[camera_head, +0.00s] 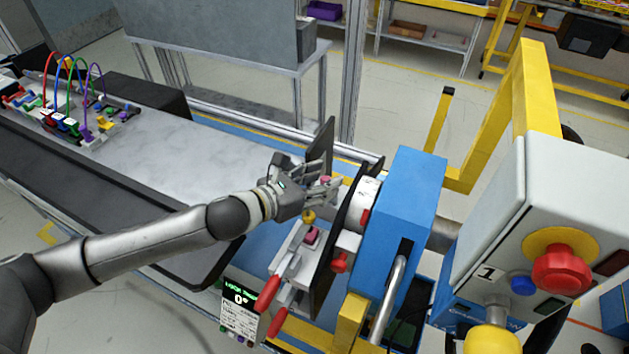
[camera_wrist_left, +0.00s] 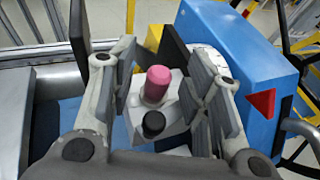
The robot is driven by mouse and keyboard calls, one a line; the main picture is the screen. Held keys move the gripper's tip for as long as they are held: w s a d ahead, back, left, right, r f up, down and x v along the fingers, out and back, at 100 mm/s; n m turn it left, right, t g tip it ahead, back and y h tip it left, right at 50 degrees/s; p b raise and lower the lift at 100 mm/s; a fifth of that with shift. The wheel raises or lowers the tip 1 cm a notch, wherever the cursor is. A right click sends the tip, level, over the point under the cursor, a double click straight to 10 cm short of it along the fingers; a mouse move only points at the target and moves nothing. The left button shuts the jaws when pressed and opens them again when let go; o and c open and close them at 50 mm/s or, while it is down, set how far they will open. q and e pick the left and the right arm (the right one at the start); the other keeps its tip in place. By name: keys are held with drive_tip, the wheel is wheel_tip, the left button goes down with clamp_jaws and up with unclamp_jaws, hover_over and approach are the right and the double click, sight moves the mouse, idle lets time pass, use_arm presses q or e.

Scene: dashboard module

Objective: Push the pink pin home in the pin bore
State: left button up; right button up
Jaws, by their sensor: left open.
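The pink pin (camera_wrist_left: 158,83) stands upright out of a white block (camera_wrist_left: 176,98) in the left wrist view, with a clear length showing above the block. Its top also shows in the head view (camera_head: 326,180), close to the fingers. The pin bore itself is hidden under the pin. My left gripper (camera_head: 320,191) is open over the fixture. In the left wrist view its fingers (camera_wrist_left: 166,72) stand on either side of the pin, with gaps between them and it. My right gripper is not in view.
A black knob (camera_wrist_left: 153,124) sits beside the pin. A blue housing (camera_head: 412,215) stands right of the fixture. Red-handled clamps (camera_head: 268,292) and a display (camera_head: 240,310) are at the front. A grey control box (camera_head: 545,215) with a red button is at right.

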use_arm(q)
drive_tip(key=v, duration=1.2)
idle(0.3)
